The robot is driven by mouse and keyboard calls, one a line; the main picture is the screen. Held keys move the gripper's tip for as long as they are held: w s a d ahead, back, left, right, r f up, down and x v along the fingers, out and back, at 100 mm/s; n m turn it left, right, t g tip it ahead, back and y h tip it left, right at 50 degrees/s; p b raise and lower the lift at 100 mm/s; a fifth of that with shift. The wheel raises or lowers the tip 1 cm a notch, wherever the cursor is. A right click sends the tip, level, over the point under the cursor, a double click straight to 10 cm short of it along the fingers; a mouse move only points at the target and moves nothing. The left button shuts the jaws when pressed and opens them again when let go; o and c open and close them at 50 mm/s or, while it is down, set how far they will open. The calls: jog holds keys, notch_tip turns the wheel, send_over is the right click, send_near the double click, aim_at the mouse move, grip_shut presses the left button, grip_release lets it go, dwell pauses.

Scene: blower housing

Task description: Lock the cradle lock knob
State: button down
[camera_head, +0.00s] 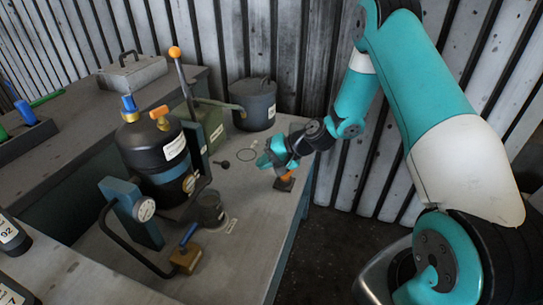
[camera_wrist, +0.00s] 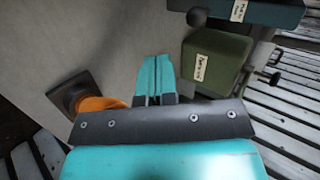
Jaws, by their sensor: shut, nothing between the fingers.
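My gripper (camera_head: 266,158) hangs over the right part of the bench with its teal fingers pointing left. In the wrist view the two fingers (camera_wrist: 154,78) lie together with nothing between them. An orange knob (camera_head: 286,177) on a dark square base stands on the bench just below and right of my gripper. It also shows in the wrist view (camera_wrist: 98,103), left of the fingers and partly hidden by the gripper body. I see no visible contact with it. No label marks it as the cradle lock knob, so I cannot tell if it is that one.
A black tank (camera_head: 152,155) with an orange valve handle (camera_head: 159,112) stands left. A green box (camera_head: 213,128) with an orange-tipped lever (camera_head: 180,68) and a dark lidded pot (camera_head: 254,103) stand behind. A blue-handled brass block (camera_head: 186,258) sits in front. Bench (camera_head: 245,205) is clear mid-right.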

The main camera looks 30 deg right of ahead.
aim_at(221, 164)
jog(key=w+a+f+p, duration=0.1)
jog(key=w+a, duration=0.3)
jog(key=a, duration=0.2)
jog(key=shift+w+f, duration=0.25)
jog(key=shift+f, duration=0.15)
